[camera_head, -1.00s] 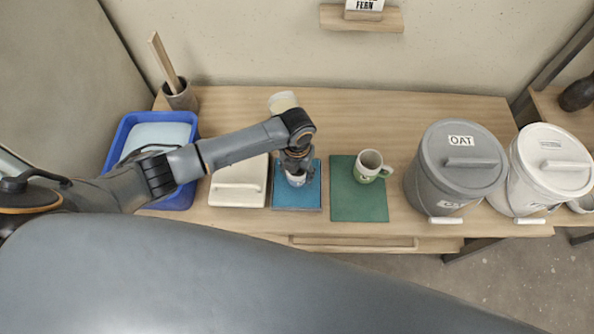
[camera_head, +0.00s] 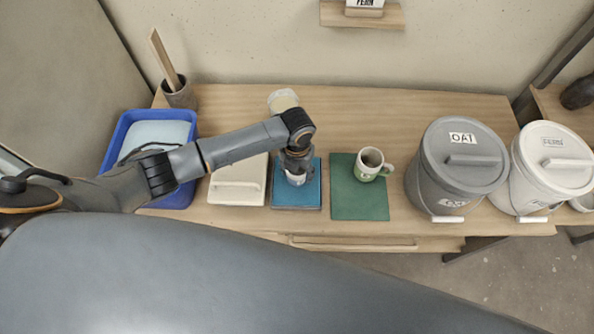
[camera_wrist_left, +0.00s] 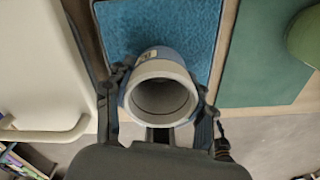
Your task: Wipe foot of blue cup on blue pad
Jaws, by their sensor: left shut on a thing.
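The blue cup (camera_wrist_left: 163,92) is held upright in the left wrist view, its pale rim and hollow inside facing the camera. My left gripper (camera_head: 296,172) is shut on it, with one finger on each side of the cup. The blue pad (camera_head: 310,196) lies below the cup on the table; it also shows in the left wrist view (camera_wrist_left: 190,25). The cup is over the pad, but I cannot tell whether its foot touches it. My right gripper is not in view.
A green pad (camera_head: 358,203) with a green and white mug (camera_head: 370,163) lies to the right. A white lidded box (camera_head: 237,192) is to the left, beside a blue tub (camera_head: 113,160). A grey bucket (camera_head: 440,190) and a white bucket (camera_head: 545,190) stand at the right.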

